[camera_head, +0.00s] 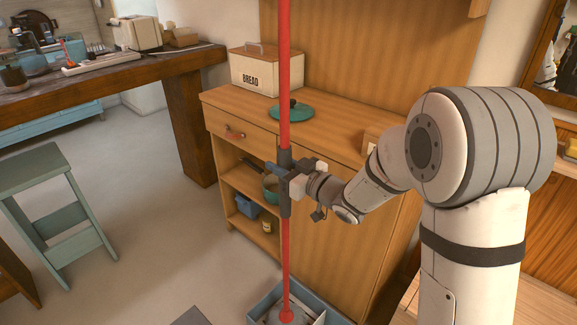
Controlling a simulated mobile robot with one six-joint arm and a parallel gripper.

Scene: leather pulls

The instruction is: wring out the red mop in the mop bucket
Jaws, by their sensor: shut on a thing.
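The red mop (285,250) stands upright, its long red handle running from the top edge of the picture down to the mop bucket. My gripper (285,180) is shut on the mop's handle, around a dark section at mid height. The mop bucket (262,302) is a blue-grey box on the floor at the bottom of the picture, partly cut off by the frame. The red lower end of the handle is over the bucket, with a greyish mop head below it inside the bucket's rim. How deep the head sits, I cannot tell.
A wooden cabinet (330,215) with open shelves stands right behind the mop. A bread box (267,70) and a teal lid (291,110) are on its top. A green stool (55,215) stands at the left. The floor (165,240) between stool and cabinet is clear.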

